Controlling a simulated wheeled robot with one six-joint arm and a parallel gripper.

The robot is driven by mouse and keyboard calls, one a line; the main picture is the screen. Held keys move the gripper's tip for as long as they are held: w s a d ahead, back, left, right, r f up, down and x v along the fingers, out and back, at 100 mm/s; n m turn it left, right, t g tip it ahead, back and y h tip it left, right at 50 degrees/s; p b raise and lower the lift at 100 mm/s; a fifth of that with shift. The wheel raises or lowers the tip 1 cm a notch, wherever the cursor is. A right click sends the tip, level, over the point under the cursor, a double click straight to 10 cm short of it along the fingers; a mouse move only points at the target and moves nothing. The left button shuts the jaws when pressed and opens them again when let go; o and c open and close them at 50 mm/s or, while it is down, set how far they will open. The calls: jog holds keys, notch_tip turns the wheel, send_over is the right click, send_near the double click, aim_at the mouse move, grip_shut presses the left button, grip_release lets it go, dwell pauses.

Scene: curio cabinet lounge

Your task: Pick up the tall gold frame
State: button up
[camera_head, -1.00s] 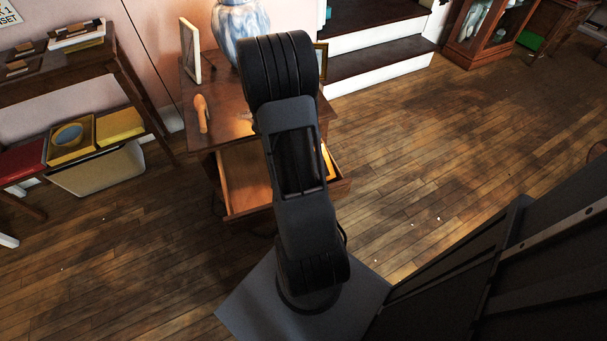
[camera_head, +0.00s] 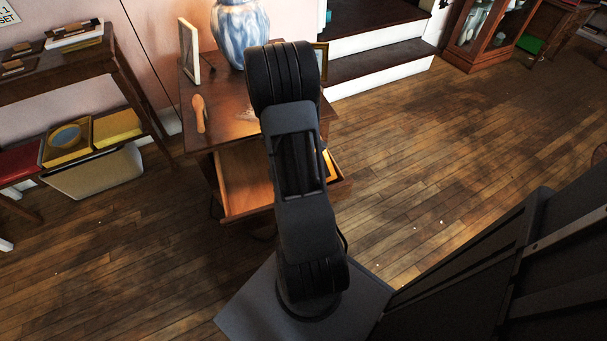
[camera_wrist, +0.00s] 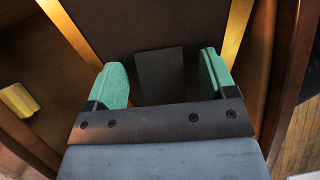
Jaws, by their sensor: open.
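In the wrist view a gold frame (camera_wrist: 238,32) shows as two gold side bars with a dark panel between them. A small dark flap lies on that panel between my fingers. My gripper (camera_wrist: 162,60) has green fingertips, open and apart, with nothing held. The fingertips overlap the frame's gold bars in the picture; I cannot tell if they touch. In the head view my arm hides the gripper. A gold-edged frame (camera_head: 321,62) shows partly on the table behind my arm, and a gold piece (camera_head: 330,164) shows in the open drawer. I cannot tell which one the wrist view shows.
The wooden table (camera_head: 222,128) has an open drawer (camera_head: 243,178). A blue-white vase (camera_head: 240,32), a pale standing frame (camera_head: 189,52) and a small tan object (camera_head: 199,113) are on it. A yellow block (camera_wrist: 18,100) shows in the wrist view. The floor to the right is clear.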

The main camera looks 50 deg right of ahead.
jog(key=shift+f, duration=0.1)
jog(key=shift+c, duration=0.2)
jog(key=c, duration=1.3)
notch_tip(320, 180, up, 10)
jog(key=p, duration=0.4)
jog(key=shift+r+p, duration=0.2)
jog(key=shift+p, duration=0.15)
jog(key=o, duration=0.7)
grip_shut()
